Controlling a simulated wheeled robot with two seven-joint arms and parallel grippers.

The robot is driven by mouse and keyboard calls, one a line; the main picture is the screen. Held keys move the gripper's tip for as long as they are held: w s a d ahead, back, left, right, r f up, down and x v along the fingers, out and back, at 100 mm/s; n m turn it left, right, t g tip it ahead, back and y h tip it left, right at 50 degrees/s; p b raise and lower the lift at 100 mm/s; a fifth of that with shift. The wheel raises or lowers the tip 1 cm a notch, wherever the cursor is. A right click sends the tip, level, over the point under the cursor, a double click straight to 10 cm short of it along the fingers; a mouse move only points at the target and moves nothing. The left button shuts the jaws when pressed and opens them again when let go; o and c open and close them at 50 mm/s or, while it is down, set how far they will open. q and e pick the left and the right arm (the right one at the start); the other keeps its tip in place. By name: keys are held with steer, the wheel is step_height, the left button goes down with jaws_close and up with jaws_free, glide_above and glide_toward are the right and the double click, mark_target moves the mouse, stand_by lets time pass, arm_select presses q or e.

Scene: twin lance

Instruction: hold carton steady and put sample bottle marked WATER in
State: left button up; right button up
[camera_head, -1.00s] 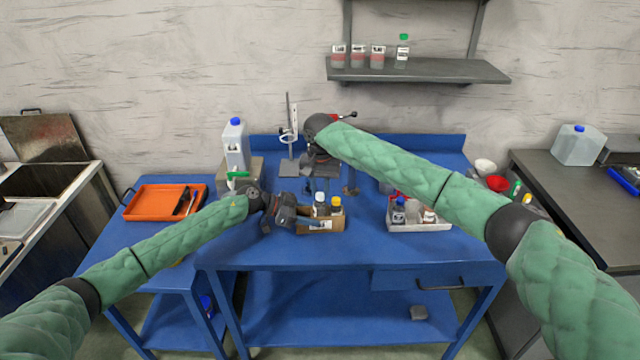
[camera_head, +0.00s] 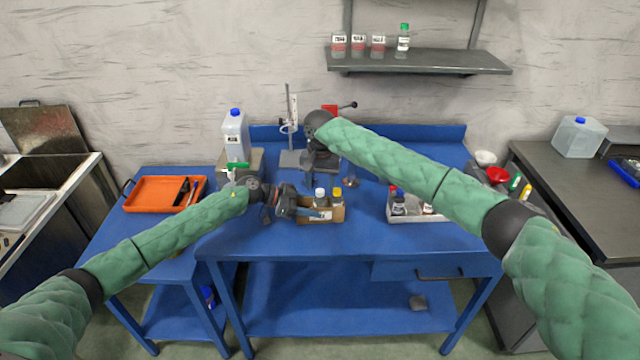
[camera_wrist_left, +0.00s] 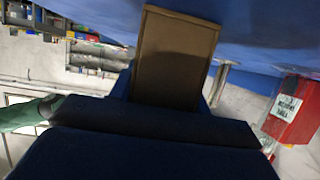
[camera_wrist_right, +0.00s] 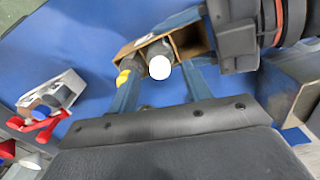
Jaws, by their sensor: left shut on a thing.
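The small brown carton (camera_head: 334,214) stands on the blue bench with a white-capped bottle (camera_head: 320,195) and a yellow-capped bottle (camera_head: 337,196) in it. In the right wrist view the carton (camera_wrist_right: 188,46) also shows an empty-looking compartment beside the white-capped bottle (camera_wrist_right: 159,68). No WATER label is readable. My right gripper (camera_wrist_right: 162,88) is open above and behind the carton. Its fingers are apart, with the white cap in line between them. Contact with the bottle cannot be told.
A white tray (camera_head: 420,218) with several bottles stands to the right. A ring stand (camera_head: 290,130), a white jug (camera_head: 235,135) and an orange tray (camera_head: 150,206) lie left and behind. A shelf (camera_head: 420,62) with jars hangs above. The bench's front is clear.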

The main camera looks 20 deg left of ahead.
step_height(320, 180, up, 12)
stand_by(0.6)
stand_by(0.4)
arm_select(q)
steer(key=o, duration=1)
